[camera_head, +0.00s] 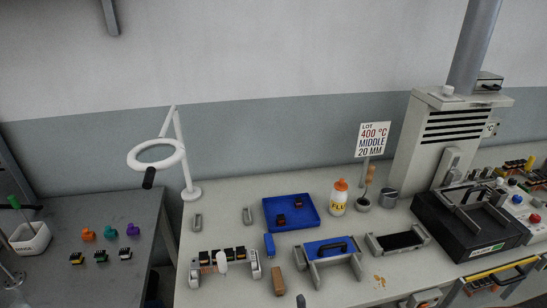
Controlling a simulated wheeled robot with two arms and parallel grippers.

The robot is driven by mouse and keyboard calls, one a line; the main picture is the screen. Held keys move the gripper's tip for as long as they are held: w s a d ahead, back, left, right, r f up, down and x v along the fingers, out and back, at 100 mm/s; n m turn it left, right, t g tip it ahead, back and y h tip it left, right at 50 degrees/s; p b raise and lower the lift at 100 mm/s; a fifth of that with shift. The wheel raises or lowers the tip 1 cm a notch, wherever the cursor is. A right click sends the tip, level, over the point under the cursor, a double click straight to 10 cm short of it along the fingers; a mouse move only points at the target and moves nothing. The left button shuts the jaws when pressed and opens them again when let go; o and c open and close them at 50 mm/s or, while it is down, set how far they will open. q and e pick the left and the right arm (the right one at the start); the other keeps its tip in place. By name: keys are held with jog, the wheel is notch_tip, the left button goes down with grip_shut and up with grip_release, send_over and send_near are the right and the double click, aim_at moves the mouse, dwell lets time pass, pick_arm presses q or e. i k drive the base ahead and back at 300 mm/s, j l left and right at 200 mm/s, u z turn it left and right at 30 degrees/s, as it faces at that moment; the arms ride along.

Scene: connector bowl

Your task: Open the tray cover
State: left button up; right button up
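A blue panel (317,249) with a black handle (333,247) lies flat in a grey frame (316,272) at the front middle of the pale bench. It looks like a tray cover, and it sits down in the frame. To its right is a similar grey frame (418,226) with a dark flat inside. A large black box (455,238) with grey bars on top stands further right. I cannot tell for sure which of these is the tray cover.
An open blue tray (291,224) with small dark parts lies behind. A glue bottle (338,198), a grey cup (389,199) and a sign (373,140) stand near it. A rack of connectors (222,262) and a brown block (278,282) lie left. A ring lamp (180,155) stands back left.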

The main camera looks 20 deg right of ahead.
aim_at(327, 248)
jog(key=z, duration=1.2)
